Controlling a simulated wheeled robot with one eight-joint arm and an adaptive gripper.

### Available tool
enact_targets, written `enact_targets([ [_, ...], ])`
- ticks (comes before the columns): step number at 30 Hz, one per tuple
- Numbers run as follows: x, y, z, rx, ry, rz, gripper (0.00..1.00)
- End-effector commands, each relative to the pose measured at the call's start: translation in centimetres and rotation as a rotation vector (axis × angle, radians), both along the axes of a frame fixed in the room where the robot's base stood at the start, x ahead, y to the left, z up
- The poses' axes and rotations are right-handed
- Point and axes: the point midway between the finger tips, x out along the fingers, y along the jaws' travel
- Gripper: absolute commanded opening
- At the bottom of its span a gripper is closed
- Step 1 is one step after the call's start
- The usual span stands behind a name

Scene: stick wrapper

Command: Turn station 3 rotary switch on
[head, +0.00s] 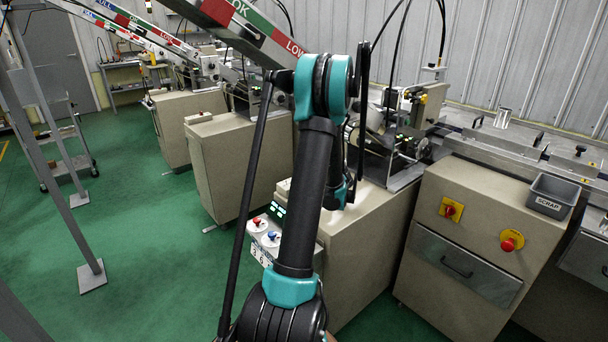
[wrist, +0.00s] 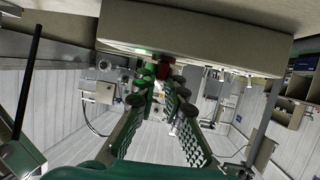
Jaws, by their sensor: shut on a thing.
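In the wrist view, a red knob (wrist: 165,69) shows at the lower edge of a beige housing (wrist: 190,35). My gripper (wrist: 164,80) has its fingertips at this knob and is shut on it. The fingers hide part of the knob, and its turned position cannot be told. A small green light (wrist: 144,51) shows on the housing beside it. In the head view, my arm covers the middle, and the fingertips and knob are hidden behind it.
To the right stands another beige cabinet (head: 440,235) with a red knob on a yellow plate (head: 451,209), a red button (head: 511,241) and a grey SCRAP bin (head: 552,195). More machines stand at left. Green floor (head: 140,240) is clear at front left.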

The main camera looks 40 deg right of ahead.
Motion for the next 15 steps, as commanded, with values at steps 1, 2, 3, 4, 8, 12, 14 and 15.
enact_targets([
  [1,-0.12,-0.20,-0.14,0.000,0.003,0.027,0.00],
  [2,-0.10,-0.19,-0.14,-0.001,0.003,0.044,0.00],
  [3,-0.11,-0.22,-0.15,0.000,0.004,0.064,0.00],
  [4,-0.11,-0.22,-0.16,-0.002,0.004,0.079,0.00],
  [8,-0.10,-0.23,-0.15,-0.002,0.004,0.126,0.00],
  [12,-0.07,-0.21,-0.19,-0.001,0.006,0.157,0.00],
  [14,-0.07,-0.23,-0.21,-0.001,0.006,0.164,0.00],
  [15,-0.07,-0.24,-0.21,-0.002,0.006,0.168,0.00],
])
